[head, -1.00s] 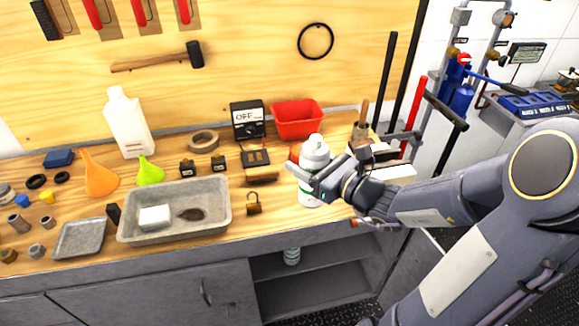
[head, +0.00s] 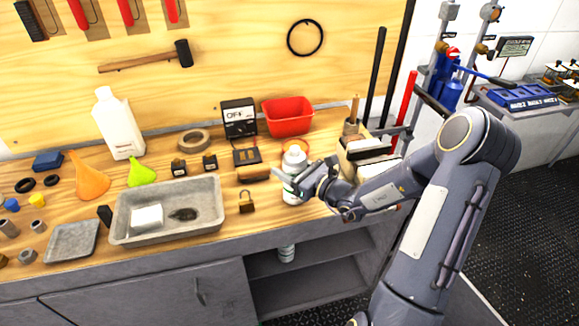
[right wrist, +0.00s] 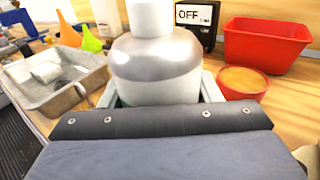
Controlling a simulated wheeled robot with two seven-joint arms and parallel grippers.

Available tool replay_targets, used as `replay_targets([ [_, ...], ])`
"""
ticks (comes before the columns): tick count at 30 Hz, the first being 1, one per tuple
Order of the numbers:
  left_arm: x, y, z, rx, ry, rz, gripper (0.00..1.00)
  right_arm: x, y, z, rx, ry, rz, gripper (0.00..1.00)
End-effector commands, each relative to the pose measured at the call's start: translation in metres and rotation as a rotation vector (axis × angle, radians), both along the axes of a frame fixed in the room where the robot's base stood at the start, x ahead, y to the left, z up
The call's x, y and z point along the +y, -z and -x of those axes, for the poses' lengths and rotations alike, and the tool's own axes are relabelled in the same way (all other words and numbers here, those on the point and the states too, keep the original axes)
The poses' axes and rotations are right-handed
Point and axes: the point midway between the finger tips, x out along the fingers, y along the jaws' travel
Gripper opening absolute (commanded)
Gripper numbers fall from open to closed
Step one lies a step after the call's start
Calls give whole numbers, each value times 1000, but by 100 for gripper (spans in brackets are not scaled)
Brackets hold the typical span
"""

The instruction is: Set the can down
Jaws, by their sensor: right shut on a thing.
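The can is a white and silver bottle-shaped spray can (head: 294,172) with a white cap and a green mark low on its side. It stands upright at the right part of the wooden workbench (head: 205,238). My right gripper (head: 299,187) is shut on the can's body, reaching in from the right. In the right wrist view the can (right wrist: 155,65) is upright between the fingers, its lower part hidden by the gripper. I cannot tell whether its base touches the bench. My left gripper is not in view.
A padlock (head: 246,201) and a wooden-handled brush (head: 253,173) lie left of the can. A grey tray (head: 165,236) stands further left. Bare wood lies in front.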

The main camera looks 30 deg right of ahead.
Motion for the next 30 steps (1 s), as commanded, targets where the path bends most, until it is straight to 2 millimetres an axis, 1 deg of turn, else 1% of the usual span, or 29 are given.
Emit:
replay_targets([
  [4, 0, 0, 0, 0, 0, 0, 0, 0, -1, 0, -3, 0, 0, 24],
  [8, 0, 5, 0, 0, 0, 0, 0, 0, 3, 0, -2, 0, 0, 24],
  [9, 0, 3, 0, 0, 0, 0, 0, 0, 3, 0, -1, 0, 0, 61],
  [13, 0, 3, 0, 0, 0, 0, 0, 0, 2, 0, 0, 0, 0, 78],
  [21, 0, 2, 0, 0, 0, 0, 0, 0, 2, 0, 0, 0, 0, 79],
  [24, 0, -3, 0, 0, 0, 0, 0, 0, -4, 0, 0, 1, 0, 79],
  [26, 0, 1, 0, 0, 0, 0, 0, -4, 0, 7, 1, 4, 1, 79],
  [29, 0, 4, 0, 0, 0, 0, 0, -10, -1, 24, 1, 5, 3, 79],
  [30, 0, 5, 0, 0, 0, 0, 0, -13, -1, 32, 1, 5, 2, 79],
])
